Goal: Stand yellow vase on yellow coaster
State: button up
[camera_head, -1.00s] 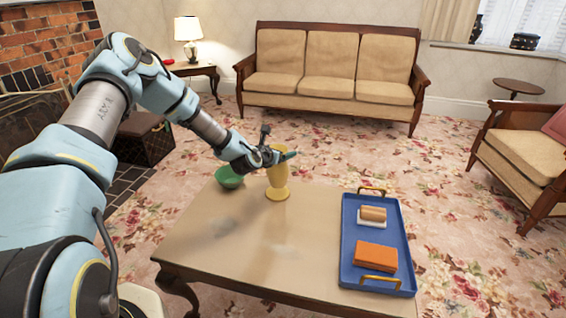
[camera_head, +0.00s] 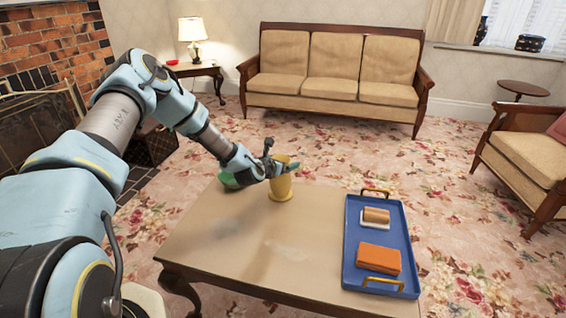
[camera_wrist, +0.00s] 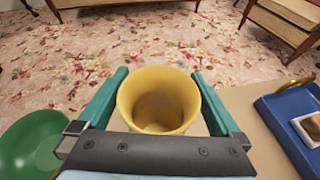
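The yellow vase (camera_head: 283,186) stands upright at the far side of the wooden coffee table. In the wrist view its open mouth (camera_wrist: 158,100) is between my two green fingers. My gripper (camera_head: 284,168) is at the vase's upper part, with its fingers spread wide, one on each side; they are very close to the vase, and firm contact does not show. The vase's yellow foot rests at table level. No separate yellow coaster can be made out; whether one lies under the foot, I cannot tell.
A green bowl (camera_wrist: 32,143) is left of the vase, partly behind my gripper in the head view. A blue tray (camera_head: 355,270) at the table's right holds an orange block (camera_head: 379,260) and a brown item (camera_head: 376,215) on a white piece. The table's middle (camera_head: 270,245) is clear.

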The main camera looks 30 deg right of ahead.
jog(key=shift+r, duration=0.2)
jog(key=v, duration=1.2)
jog(key=s+a+r+m+g+y, duration=0.1)
jog(key=a+r+m+g+y, duration=0.2)
jog(key=a+m, duration=0.65)
jog(key=s+a+r+m+y, duration=0.1)
jog(key=a+r+m+y, duration=0.35)
jog(key=a, duration=0.85)
jog(key=s+a+r+m+g+y, duration=0.1)
jog(key=s+a+r+m, duration=0.3)
jog(key=s+a+m, duration=0.1)
jog(key=s+a+r+m+g+y, duration=0.2)
jog(key=s+a+r+m, duration=0.2)
jog(key=s+a+m, duration=0.2)
jog(key=s+a, duration=0.2)
jog(key=a, duration=0.2)
jog(key=shift+a+r, duration=0.15)
jog(key=shift+r, duration=0.1)
jog(key=shift+r+y, duration=0.1)
jog(key=shift+y, duration=0.15)
